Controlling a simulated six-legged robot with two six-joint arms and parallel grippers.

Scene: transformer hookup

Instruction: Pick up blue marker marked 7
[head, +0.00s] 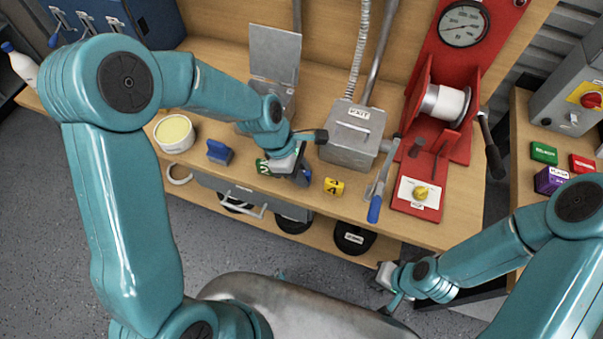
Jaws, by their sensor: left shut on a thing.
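My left gripper (290,168) is over the front part of the wooden bench, shut on a small blue piece that I take to be the blue marker (304,177). The fingers hide most of it and I cannot read its number. A green marker (263,167) lies just left of the gripper, partly covered. A yellow marker (333,187) with a dark figure lies to the right. My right gripper (388,283) is low, in front of the bench's lower right edge; its jaws are too small to judge.
A blue block-like thing (219,152) and a tub with yellow contents (174,134) stand to the left. A grey box (354,132) is behind right, a blue-handled lever (375,205) beside it. A red stand with a white spool (444,104) is farther right.

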